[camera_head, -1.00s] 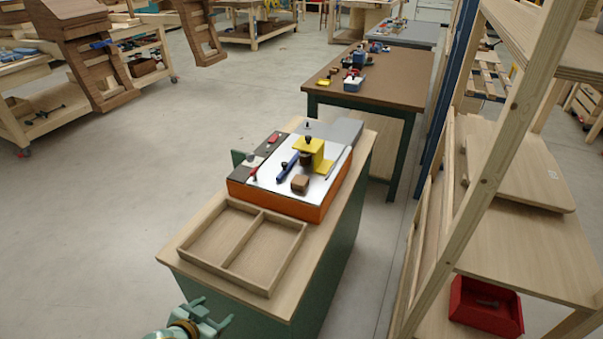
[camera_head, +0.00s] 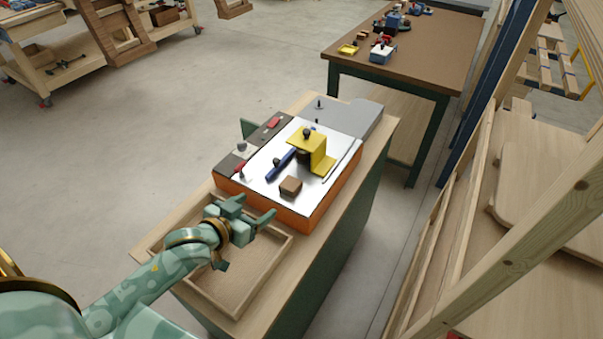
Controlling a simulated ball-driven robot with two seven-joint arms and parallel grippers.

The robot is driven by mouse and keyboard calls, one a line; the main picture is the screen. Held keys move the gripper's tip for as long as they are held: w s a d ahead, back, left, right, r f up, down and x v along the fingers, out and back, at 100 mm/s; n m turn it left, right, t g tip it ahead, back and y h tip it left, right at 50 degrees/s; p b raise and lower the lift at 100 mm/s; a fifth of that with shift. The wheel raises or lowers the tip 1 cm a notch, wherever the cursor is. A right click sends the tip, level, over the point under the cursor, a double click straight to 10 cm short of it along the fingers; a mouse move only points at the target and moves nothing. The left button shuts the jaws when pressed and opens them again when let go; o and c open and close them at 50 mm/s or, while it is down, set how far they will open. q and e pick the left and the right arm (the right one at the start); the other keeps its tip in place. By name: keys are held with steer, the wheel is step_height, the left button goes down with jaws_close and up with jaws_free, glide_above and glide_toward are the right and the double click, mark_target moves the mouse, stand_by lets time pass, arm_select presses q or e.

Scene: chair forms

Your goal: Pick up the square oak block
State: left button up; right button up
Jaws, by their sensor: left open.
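The square oak block is a small brown block (camera_head: 290,187) on the white top of the orange-sided unit (camera_head: 262,208), near its front edge. My left gripper (camera_head: 256,207) is open and empty. In the picture it lies to the left of and below the block, over the far part of the wooden tray (camera_head: 262,290), with a gap between fingers and block. My right gripper is out of view.
A yellow bracket (camera_head: 318,150) stands just behind the block, with a blue-handled tool (camera_head: 281,165) to its left. A thin rod (camera_head: 342,160) lies on the right. A brown-topped table (camera_head: 420,65) stands farther back; wooden shelving (camera_head: 500,210) is at right.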

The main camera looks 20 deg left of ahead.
mark_target(288, 186)
arm_select(q)
steer(key=b+x, duration=0.3)
steer(key=x, duration=0.7)
steer(key=shift+w+d, duration=0.2)
steer(key=shift+w, duration=0.25)
steer(key=shift+w+d+f, duration=0.1)
steer(key=shift+w, duration=0.45)
steer(key=b+x, duration=0.2)
steer(key=x, duration=0.2)
steer(key=shift+s+d, duration=0.1)
steer(key=shift+d, duration=0.1)
steer(key=shift+w+f, duration=0.15)
steer(key=shift+w, duration=0.3)
steer(key=shift+s, duration=0.1)
steer(key=shift+c, duration=0.3)
steer(key=c, duration=1)
